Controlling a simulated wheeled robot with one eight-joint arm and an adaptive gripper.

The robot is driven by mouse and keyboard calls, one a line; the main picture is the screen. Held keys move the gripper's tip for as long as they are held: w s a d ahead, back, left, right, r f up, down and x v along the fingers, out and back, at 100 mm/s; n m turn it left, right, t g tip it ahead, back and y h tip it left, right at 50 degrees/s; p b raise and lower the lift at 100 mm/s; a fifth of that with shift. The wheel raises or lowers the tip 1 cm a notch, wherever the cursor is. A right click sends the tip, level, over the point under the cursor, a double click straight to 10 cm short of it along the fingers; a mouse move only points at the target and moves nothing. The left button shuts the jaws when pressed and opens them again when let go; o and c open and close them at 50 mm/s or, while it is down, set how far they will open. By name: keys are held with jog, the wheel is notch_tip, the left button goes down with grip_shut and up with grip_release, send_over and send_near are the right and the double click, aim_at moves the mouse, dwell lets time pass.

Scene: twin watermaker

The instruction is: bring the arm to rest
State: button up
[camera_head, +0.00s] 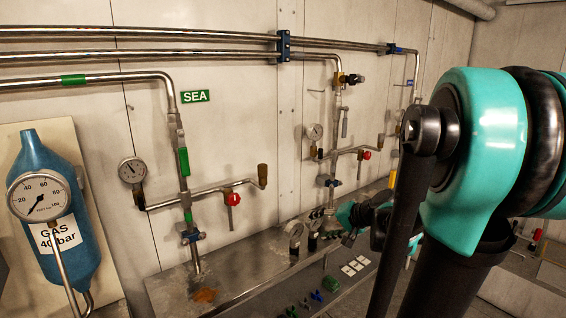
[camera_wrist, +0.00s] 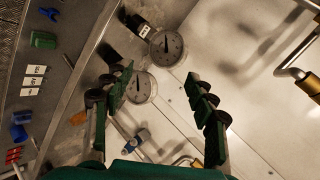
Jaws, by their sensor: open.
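My arm, teal and black, fills the right side of the head view, with its teal shoulder or elbow joint (camera_head: 478,150) close to the camera. My gripper (camera_wrist: 162,85) is open in the wrist view, its two dark green padded fingers spread apart with nothing held between them. In the head view the gripper end of my arm is small and partly hidden behind my own link, low over the bench. A round gauge (camera_wrist: 140,87) shows beyond the left finger, and another gauge (camera_wrist: 167,46) stands above it in the picture.
A metal bench (camera_head: 225,275) runs along the wall, bearing gauges (camera_head: 295,234), white cards (camera_head: 353,266) and small green and blue parts. Pipes with a red valve (camera_head: 233,199) run up the wall (camera_head: 245,130). A blue gas cylinder (camera_head: 60,170) hangs at left.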

jog(key=s+d+f+n+g+h, duration=0.1)
jog(key=s+d+f+n+h, duration=0.1)
jog(key=s+f, duration=0.4)
jog(key=s+d+f+n+g+h, duration=0.2)
jog(key=s+f+h, duration=0.3)
jog(key=s, duration=0.5)
jog(key=shift+s+d+f+n+g+h, duration=0.35)
jog(key=shift+d+f+n, duration=0.25)
jog(key=shift+d+f, duration=0.3)
